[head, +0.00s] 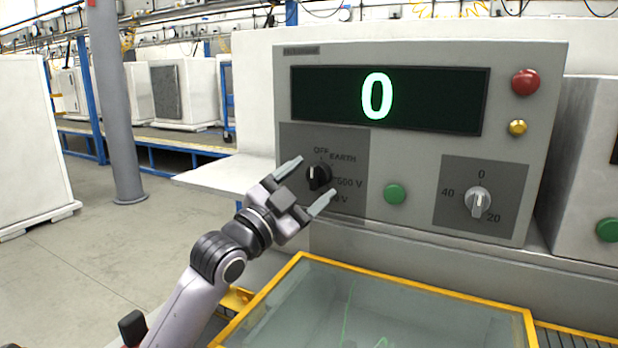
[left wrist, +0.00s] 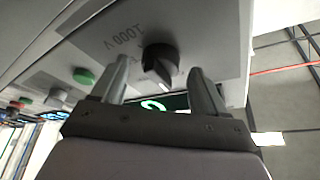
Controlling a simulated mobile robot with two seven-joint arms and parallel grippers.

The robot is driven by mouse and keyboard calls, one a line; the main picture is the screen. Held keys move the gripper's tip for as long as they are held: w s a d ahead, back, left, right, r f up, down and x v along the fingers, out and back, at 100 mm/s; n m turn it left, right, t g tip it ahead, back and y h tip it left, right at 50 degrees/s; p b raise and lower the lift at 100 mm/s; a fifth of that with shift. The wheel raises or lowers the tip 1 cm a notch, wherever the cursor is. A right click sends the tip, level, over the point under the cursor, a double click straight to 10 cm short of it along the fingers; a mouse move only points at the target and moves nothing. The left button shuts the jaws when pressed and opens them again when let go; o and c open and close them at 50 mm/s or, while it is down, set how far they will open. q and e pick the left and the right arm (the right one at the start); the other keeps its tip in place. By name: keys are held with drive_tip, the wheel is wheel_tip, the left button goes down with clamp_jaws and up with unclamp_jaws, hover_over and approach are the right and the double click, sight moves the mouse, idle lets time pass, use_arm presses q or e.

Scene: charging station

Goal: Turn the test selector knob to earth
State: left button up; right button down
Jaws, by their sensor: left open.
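The test selector knob (head: 319,176) is a black dial on a dark grey plate at the panel's left, marked OFF at the top, EARTH at upper right and voltages below. Its pointer looks turned up, near OFF. My left gripper (head: 317,180) is open in front of it, its two fingers apart on either side of the knob. In the left wrist view the knob (left wrist: 160,62) shows beyond and between the open fingertips (left wrist: 158,78), with "1000 V" printed beside it. I cannot tell whether the fingers touch it. My right gripper is not in view.
The panel has a display (head: 390,98) reading 0, a green button (head: 395,193), a red button (head: 525,82), a small yellow one (head: 517,127) and a second knob (head: 478,201). A yellow-framed clear cover (head: 380,310) lies below. A grey pillar (head: 115,110) stands at left.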

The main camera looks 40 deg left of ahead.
use_arm(q)
drive_tip(key=shift+w, duration=0.3)
drive_tip(key=c, duration=1.1)
drive_tip(key=shift+o, duration=0.2)
drive_tip(key=shift+r+m, duration=0.1)
drive_tip(key=shift+m, duration=0.2)
drive_tip(key=m, duration=0.1)
drive_tip(key=m+h+p, duration=0.1)
drive_tip(key=m, duration=0.1)
drive_tip(key=shift+r+g+h+p, duration=0.15)
drive_tip(key=shift+g+h+p, duration=0.15)
drive_tip(key=shift+g, duration=0.1)
drive_tip(key=shift+m+g+h, duration=0.3)
drive_tip(key=shift+m, duration=0.8)
drive_tip(key=shift+a+r+m+g+h+p, duration=0.15)
drive_tip(key=shift+m+g, duration=0.3)
drive_tip(key=shift+m, duration=0.85)
drive_tip(key=shift+d+f+m+g+h+p, duration=0.15)
drive_tip(key=shift+m+g, duration=0.3)
drive_tip(key=shift+m, duration=0.85)
drive_tip(key=shift+a+r, duration=0.1)
